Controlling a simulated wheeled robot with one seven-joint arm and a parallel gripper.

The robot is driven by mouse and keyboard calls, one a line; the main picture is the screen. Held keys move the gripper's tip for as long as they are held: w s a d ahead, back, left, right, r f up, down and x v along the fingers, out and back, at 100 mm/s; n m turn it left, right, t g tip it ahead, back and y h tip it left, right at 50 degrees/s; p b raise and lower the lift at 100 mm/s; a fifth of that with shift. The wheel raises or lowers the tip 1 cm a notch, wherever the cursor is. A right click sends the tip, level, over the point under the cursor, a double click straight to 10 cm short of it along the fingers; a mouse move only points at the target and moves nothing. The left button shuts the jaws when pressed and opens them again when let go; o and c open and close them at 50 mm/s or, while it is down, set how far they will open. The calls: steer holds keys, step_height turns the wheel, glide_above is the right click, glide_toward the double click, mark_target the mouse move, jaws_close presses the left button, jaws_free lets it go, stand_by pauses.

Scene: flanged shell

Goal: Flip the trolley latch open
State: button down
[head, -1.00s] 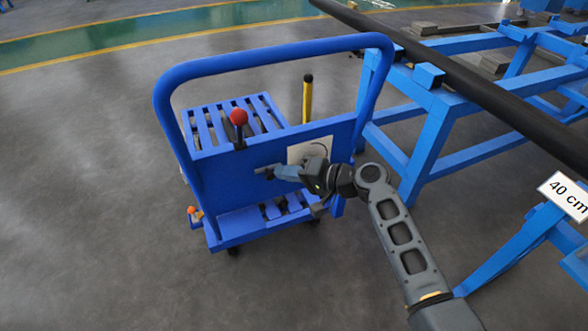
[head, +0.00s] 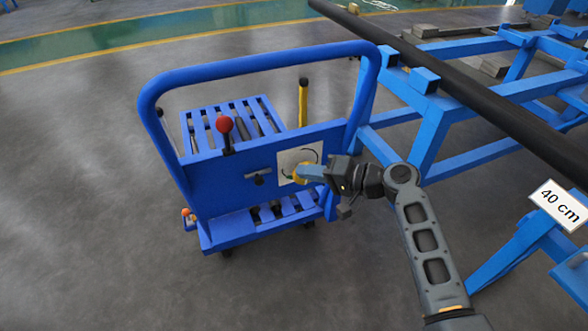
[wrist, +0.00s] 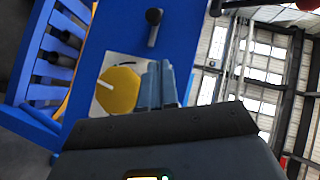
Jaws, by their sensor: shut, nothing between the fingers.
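The blue trolley (head: 222,180) stands left of centre in the head view. A small dark handle (head: 258,178), which looks like the latch, sits on its upright panel; it also shows in the wrist view (wrist: 153,28). To its right is a pale plate (head: 284,158) with a yellow knob (head: 300,173), seen clearly in the wrist view (wrist: 119,91). My gripper (head: 304,172) is shut and empty, its fingertips (wrist: 158,66) in front of the plate beside the knob. They are apart from the dark handle. I cannot tell whether they touch the knob.
A red-ball lever (head: 225,126) and a yellow post (head: 303,104) rise at the panel's top. The trolley's push bar (head: 262,64) arches above. Blue racking (head: 436,124) with a long black bar (head: 470,88) stands right. Open floor lies left.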

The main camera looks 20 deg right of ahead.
steer(key=v, duration=0.4)
steer(key=shift+s+d+r, duration=0.1)
steer(key=shift+s+d, duration=0.2)
steer(key=s+a+f+h+p, duration=0.2)
steer(key=s+h+p, duration=0.15)
steer(key=s, duration=0.85)
steer(key=s+a+f+h+p, duration=0.25)
steer(key=s+h, duration=0.25)
steer(key=s, duration=0.7)
steer(key=s+r+n+t+p, duration=0.2)
steer(key=s+r+n, duration=0.1)
steer(key=s+r, duration=0.6)
steer(key=s+r+n+t+h+p, duration=0.1)
steer(key=s+r+n+t+p, duration=0.1)
steer(key=s+r, duration=0.8)
step_height(320, 180, up, 5)
steer(key=shift+d+r+n, duration=0.1)
steer(key=shift+d+n, duration=0.35)
steer(key=shift+n, duration=0.15)
